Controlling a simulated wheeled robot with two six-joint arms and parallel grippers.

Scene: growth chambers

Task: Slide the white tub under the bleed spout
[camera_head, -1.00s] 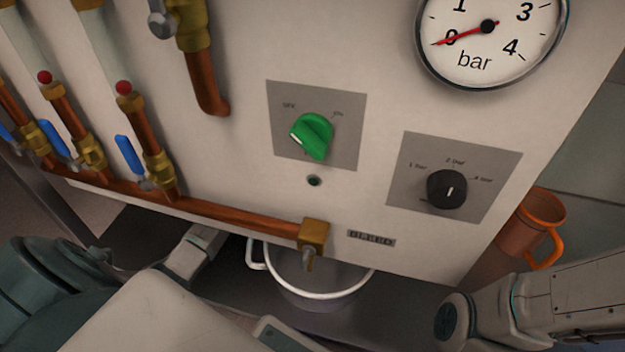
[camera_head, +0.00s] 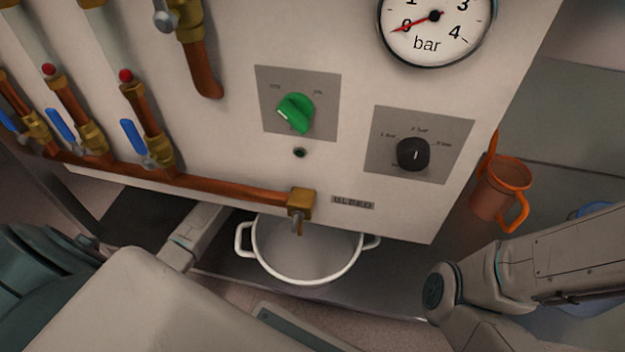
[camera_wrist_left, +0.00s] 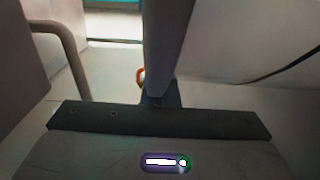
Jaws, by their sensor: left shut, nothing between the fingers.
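The white tub (camera_head: 307,281) is a round pan with two side handles. It stands upright on the metal shelf below the panel's lower edge, its back rim partly hidden. The brass bleed spout (camera_head: 298,222) points down in front of the tub's interior in the head view, above its back part. My left gripper (camera_head: 217,216) is shut and empty, to the left of the tub's left handle (camera_head: 241,239). Its tip lies near the panel's bottom edge; contact with the tub cannot be told. The left wrist view shows the closed fingers (camera_wrist_left: 163,85). My right gripper is out of view.
The panel (camera_head: 230,135) carries a green knob (camera_head: 296,113), a black knob (camera_head: 413,154) and a gauge (camera_head: 436,28). Blue-levered valves (camera_head: 133,137) stand at left. Bare metal shelf (camera_head: 390,285) lies right of the tub.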

